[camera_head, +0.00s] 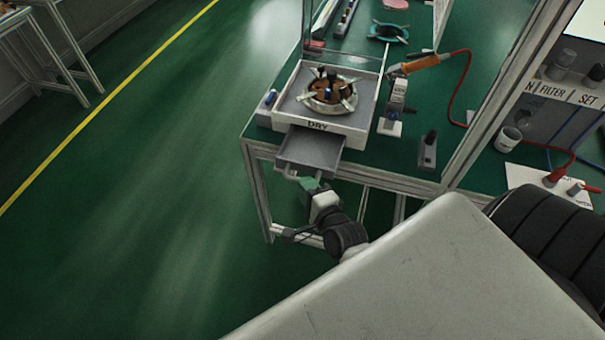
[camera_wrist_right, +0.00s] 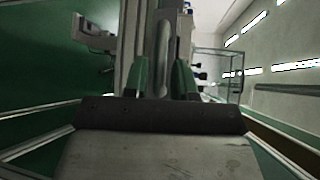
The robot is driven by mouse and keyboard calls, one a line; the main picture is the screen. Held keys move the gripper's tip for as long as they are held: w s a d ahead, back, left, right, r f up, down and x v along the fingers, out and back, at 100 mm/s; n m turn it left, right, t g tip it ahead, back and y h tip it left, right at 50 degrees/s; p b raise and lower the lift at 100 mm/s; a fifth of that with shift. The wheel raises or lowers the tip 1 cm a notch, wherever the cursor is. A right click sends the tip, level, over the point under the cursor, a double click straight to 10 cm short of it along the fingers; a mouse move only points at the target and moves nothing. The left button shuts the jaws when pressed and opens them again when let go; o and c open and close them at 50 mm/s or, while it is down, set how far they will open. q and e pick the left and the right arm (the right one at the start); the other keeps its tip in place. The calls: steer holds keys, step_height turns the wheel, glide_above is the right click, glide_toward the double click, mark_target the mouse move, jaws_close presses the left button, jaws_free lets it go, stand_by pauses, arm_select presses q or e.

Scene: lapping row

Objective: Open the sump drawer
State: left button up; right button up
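The sump drawer (camera_head: 310,150) is a grey shallow tray sticking out from under the white box marked DRY (camera_head: 318,125) at the bench edge. It stands pulled out, and its inside looks empty. Its handle (camera_head: 291,175) is at the front. My right gripper (camera_head: 309,184), with green fingers, is at the handle. The exact contact is hard to see. My left gripper is not in view.
A round fixture (camera_head: 330,94) sits in the box. An orange-handled tool (camera_head: 425,62) on a stand, a small dark switch block (camera_head: 428,152) and a white cup (camera_head: 508,140) are on the bench. The green floor left of the bench is clear.

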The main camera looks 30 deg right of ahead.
steer(key=s+r, duration=0.1)
steer(key=s, duration=0.7)
steer(key=shift+a+r, duration=0.15)
steer(key=shift+a, duration=0.15)
steer(key=s+a+f+n+g+y, duration=0.1)
steer(key=s+a+f+n+g, duration=0.2)
steer(key=f, duration=0.6)
steer(key=s+f+n+g, duration=0.25)
steer(key=f+n, duration=0.25)
steer(key=f, duration=0.4)
steer(key=s+a+f+n+g+y, duration=0.15)
steer(key=s+f+n, duration=0.25)
steer(key=f, duration=0.5)
steer(key=s+d+f+n+g, duration=0.1)
steer(key=s+f+n+g, duration=0.3)
steer(key=s, duration=0.5)
steer(key=s+d+f+n+g+h, duration=0.1)
steer(key=s+f+n+g, duration=0.3)
steer(key=s+f+n, duration=0.3)
step_height(320, 180, down, 2)
steer(key=shift+s+d+f, duration=0.1)
steer(key=shift+s+d, duration=0.2)
steer(key=shift+s, duration=0.9)
steer(key=shift+s, duration=0.1)
